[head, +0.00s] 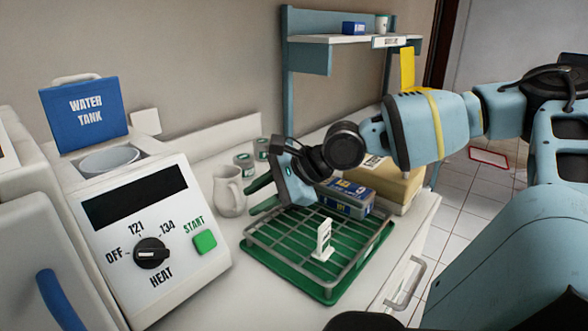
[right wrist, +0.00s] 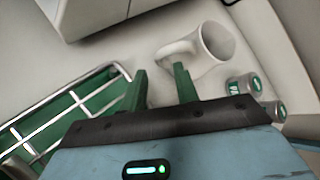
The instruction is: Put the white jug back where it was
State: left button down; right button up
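The white jug (head: 227,193) stands upright on the white counter, between the water-tank machine and the green tray; its handle faces right, towards my right gripper. It also shows in the right wrist view (right wrist: 209,43), just beyond the fingertips. My right gripper (head: 260,195) is open, its green fingers spread with nothing between them. In the right wrist view, the right-hand finger of the gripper (right wrist: 157,75) is close to the jug's handle; I cannot tell whether they touch. My left gripper is not in view.
The machine (head: 190,285) with its open blue water-tank lid (head: 85,118) stands left. The green tray with a wire rack (head: 290,262) holds a small white sign (head: 323,240). Small grey jars (head: 243,162) stand behind the jug. Boxes (head: 345,197) and a shelf (head: 335,41) are further right.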

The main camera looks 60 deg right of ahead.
jog(key=p+v, duration=0.3)
jog(key=v, duration=0.4)
jog(key=shift+s+d+r+p, duration=0.15)
jog(key=shift+r+p, duration=0.15)
jog(key=shift+p, duration=0.05)
jog(key=shift+s+d+r, duration=0.25)
jog(key=shift+s+r, duration=0.15)
jog(key=shift+s, duration=0.3)
jog(key=shift+p, duration=0.3)
